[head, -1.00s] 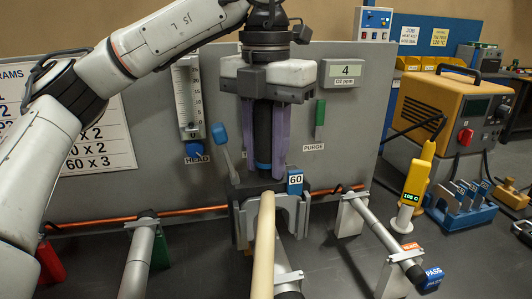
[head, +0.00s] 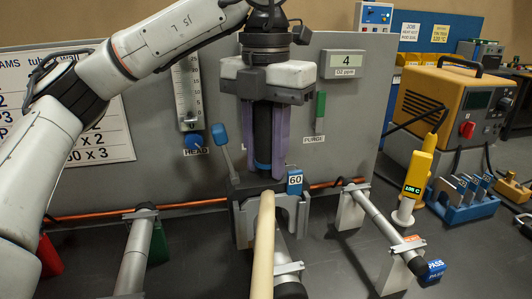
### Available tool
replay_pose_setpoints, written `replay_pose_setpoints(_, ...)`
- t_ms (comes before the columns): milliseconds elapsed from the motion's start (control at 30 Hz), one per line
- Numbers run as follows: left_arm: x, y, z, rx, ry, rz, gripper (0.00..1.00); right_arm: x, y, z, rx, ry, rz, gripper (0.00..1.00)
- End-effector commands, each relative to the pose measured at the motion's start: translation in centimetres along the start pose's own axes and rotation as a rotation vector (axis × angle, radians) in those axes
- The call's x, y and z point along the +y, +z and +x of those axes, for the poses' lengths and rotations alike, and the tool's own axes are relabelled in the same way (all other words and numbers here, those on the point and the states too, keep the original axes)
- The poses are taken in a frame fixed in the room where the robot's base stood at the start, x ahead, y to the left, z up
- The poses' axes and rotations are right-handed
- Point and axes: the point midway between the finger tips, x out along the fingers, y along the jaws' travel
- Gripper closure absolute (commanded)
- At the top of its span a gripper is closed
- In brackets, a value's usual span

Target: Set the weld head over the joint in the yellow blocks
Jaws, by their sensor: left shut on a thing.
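The weld head (head: 243,220) is a grey tool with a U-shaped jaw, a blue tag reading 60 and a dark upright handle. My left gripper (head: 271,165) points straight down from above, its purple fingers shut around that handle. The head stands upright in the middle of the bench, in front of the grey panel. A thick cream hose (head: 262,245) runs from it towards me and hides part of its jaw. A grey tube (head: 286,250) lies just behind the hose. I cannot make out yellow blocks under the head; it may cover them. My right gripper is out of view.
Grey tubes on supports stand left (head: 135,255) and right (head: 385,228), the right one tagged PASS. A copper pipe (head: 195,206) runs behind. A yellow meter (head: 417,172), blue rack (head: 462,207) and orange power unit (head: 450,100) are at right. Dark bench (head: 330,260) shows between tubes.

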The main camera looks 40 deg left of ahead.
Motion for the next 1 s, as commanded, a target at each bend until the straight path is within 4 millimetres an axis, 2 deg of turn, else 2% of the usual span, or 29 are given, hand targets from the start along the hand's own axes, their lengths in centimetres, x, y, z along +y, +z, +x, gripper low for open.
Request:
replay_pose_setpoints(600, 0.0, 0.0, 1.9, -0.005, -0.004, 0.000, 1.00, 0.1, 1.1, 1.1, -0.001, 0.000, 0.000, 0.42)
replay_pose_setpoints(1000, 0.0, 0.0, 2.0, -0.005, -0.004, 0.000, 1.00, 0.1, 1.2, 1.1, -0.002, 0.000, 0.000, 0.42)
